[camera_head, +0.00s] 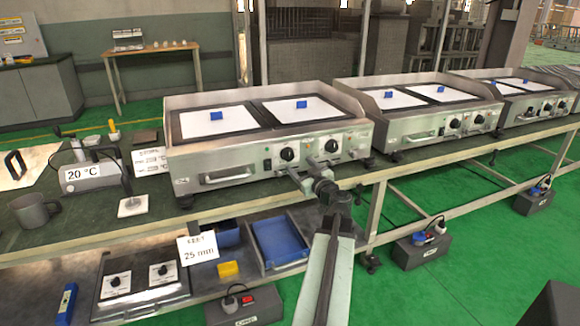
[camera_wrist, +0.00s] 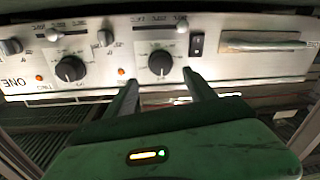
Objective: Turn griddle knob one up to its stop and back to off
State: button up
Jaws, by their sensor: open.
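The nearest griddle (camera_head: 225,165) has a steel front with two round black knobs. The left knob (camera_head: 287,154) is the one nearer the bar handle. My gripper (camera_head: 300,168) is open just in front of the panel, slightly below the knobs. In the wrist view, turned upside down, that knob (camera_wrist: 160,63) lies just beyond and between the two fingertips of my gripper (camera_wrist: 161,78). The fingers do not visibly touch it. The other knob (camera_wrist: 70,68) is outside the fingers. A label reading ONE (camera_wrist: 14,82) is near the panel's end.
A bar handle (camera_wrist: 262,41), a rocker switch (camera_wrist: 197,44) and small metal levers are on the same panel. Two more griddles (camera_head: 440,130) stand to the right. The bench edge (camera_head: 230,208) runs below.

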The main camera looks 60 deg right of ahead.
aim_at(290, 157)
jog(key=x, duration=0.7)
jog(key=shift+w+d, duration=0.1)
jog(key=shift+w, duration=0.3)
